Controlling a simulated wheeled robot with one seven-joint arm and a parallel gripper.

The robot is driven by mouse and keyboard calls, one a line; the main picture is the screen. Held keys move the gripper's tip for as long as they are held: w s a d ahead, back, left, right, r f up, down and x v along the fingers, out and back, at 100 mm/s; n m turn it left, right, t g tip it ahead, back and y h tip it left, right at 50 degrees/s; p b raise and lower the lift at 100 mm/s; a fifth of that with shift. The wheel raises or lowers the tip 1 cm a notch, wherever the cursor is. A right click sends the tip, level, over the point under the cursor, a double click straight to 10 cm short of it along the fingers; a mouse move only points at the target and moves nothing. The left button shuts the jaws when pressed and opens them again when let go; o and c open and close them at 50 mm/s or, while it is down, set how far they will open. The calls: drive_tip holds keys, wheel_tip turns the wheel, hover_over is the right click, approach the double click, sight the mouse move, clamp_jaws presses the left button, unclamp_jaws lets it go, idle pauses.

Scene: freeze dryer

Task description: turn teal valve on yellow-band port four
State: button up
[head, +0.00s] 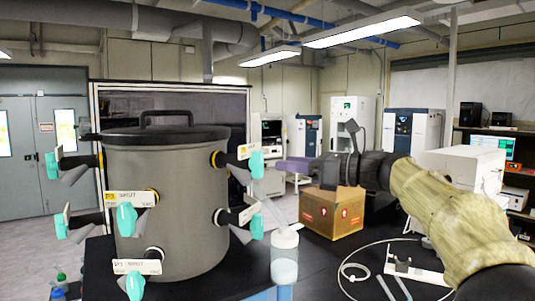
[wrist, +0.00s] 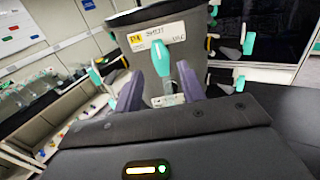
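The grey lidded drum (head: 168,215) carries several ports with teal valves. On its upper right, a port with a yellow band (head: 214,159) holds a teal valve (head: 256,165) and a white label. My gripper (head: 285,166) is just right of this valve, apart from it, at about its height. In the wrist view, a teal valve (wrist: 160,58) stands ahead, between the lines of my two purple fingers (wrist: 158,90), under a label (wrist: 156,36) with a yellow tag that seems to read P4 and SHUT. The fingers are spread, with no grip on it. The port behind it is mostly hidden.
A lower-right teal valve (head: 257,228) is below my gripper. A cardboard box (head: 332,212) and cable (head: 350,272) lie on the black bench beyond and below my arm.

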sight(262, 160)
drive_tip(key=p+x, duration=0.2)
drive_tip(key=x, duration=0.3)
drive_tip(key=shift+w+a+r, duration=0.1)
drive_tip(key=shift+w+a, duration=0.05)
drive_tip(key=shift+a, duration=0.1)
drive_tip(key=shift+w+a, duration=0.25)
drive_tip(key=shift+a, duration=0.15)
drive_tip(key=shift+s, duration=0.3)
drive_tip(key=shift+w, duration=0.15)
clamp_jaws()
drive_tip(key=shift+d+m, duration=0.1)
drive_tip(key=shift+m, duration=0.3)
drive_tip(key=m, duration=0.5)
drive_tip(key=shift+w+p, duration=0.15)
drive_tip(key=shift+p, duration=0.25)
drive_tip(key=m+p, duration=0.1)
drive_tip(key=m, duration=0.5)
drive_tip(key=shift+w+d+p, duration=0.1)
drive_tip(key=shift+p, duration=0.2)
